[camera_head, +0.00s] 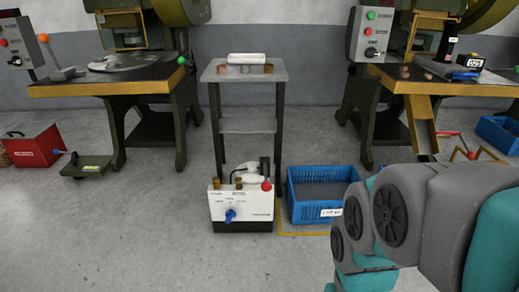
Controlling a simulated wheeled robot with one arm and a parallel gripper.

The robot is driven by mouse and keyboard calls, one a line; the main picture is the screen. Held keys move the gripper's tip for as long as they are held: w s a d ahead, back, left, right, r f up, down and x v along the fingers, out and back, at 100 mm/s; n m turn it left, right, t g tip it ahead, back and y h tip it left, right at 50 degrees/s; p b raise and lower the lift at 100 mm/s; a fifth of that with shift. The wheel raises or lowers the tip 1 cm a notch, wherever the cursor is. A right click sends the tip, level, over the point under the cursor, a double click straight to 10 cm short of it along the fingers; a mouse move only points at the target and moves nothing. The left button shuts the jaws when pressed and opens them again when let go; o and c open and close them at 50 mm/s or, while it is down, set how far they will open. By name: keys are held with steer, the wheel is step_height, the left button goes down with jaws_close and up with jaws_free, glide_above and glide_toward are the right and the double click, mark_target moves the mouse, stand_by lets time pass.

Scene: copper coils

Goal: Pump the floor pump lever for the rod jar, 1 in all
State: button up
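No part is clearly readable as the floor pump lever, and I cannot make out a rod jar. A thin red lever with a red ball (471,155) stands low at the right, by the right press. A blue-tipped lever (62,152) sits by a green pedal (86,167) on the floor at the left. A white box (240,203) with a blue knob stands on the floor in the middle, with a red ball (267,186) at its upper right. My arm fills the lower right; my gripper is out of view.
A small grey table (244,73) stands behind the white box. A blue crate (318,195) is beside the box. Presses with wooden-edged tables (105,88) flank it. A red box (32,146) is at far left. The front left floor is clear.

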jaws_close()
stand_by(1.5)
